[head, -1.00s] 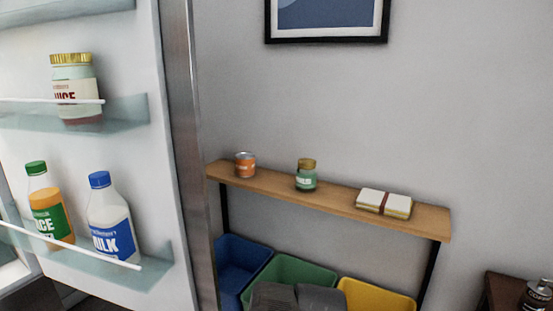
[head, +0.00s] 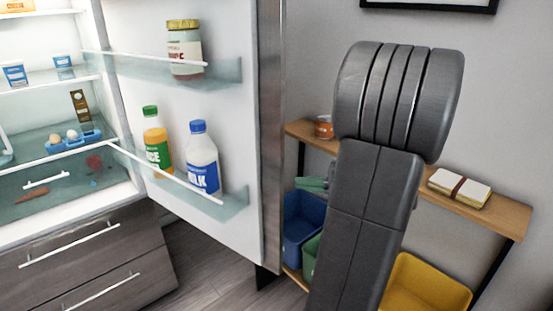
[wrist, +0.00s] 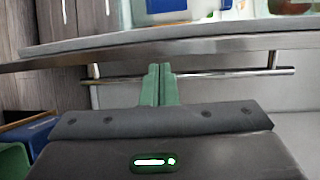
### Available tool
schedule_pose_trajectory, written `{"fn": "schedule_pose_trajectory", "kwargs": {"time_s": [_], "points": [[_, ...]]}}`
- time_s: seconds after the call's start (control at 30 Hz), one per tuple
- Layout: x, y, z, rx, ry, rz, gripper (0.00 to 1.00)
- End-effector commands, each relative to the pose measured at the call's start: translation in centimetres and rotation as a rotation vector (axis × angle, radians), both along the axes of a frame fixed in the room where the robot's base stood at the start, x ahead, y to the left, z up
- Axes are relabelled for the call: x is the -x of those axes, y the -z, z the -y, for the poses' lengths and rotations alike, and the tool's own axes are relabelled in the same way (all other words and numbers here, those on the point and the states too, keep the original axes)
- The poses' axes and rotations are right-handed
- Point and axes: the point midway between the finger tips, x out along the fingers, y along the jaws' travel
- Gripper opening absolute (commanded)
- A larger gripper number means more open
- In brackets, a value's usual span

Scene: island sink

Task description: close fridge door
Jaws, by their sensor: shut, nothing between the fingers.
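The fridge door (head: 222,115) stands wide open in the head view, its inner side facing me. Its racks hold a gold-lidded jar (head: 185,50), a juice bottle (head: 156,143) and a milk bottle (head: 203,160). The open fridge (head: 60,105) is at left. My gripper (wrist: 158,70) is shut and empty; its green fingers point at the door's edge (wrist: 215,43) in the wrist view and overlap the steel handle bar (wrist: 215,76). I cannot tell whether they touch it. In the head view, my gripper (head: 312,185) is partly hidden behind my arm, on the door's outer side.
A wooden shelf (head: 500,212) along the right wall carries an orange can (head: 324,127) and a stack of books (head: 459,188). Below are blue (head: 300,222) and yellow (head: 430,287) bins, and a partly hidden green one. Bare floor (head: 215,265) lies before the fridge.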

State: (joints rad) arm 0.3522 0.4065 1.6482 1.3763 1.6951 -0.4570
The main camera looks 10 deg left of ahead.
Motion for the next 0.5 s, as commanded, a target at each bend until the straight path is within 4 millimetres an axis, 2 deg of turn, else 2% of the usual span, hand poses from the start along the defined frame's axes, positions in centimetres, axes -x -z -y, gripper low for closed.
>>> {"fn": "schedule_pose_trajectory", "kwargs": {"time_s": [0.1, 0.23, 0.37, 0.5], "points": [[-1.9, -1.5, 1.0, -0.077, 0.018, 0.048, 0.00], [-2.5, -2.1, 0.9, -0.105, 0.023, 0.070, 0.00], [-2.7, -2.2, -0.6, -0.106, 0.021, 0.069, 0.00], [-3.1, -2.2, -3.1, -0.105, 0.019, 0.069, 0.00]]}}
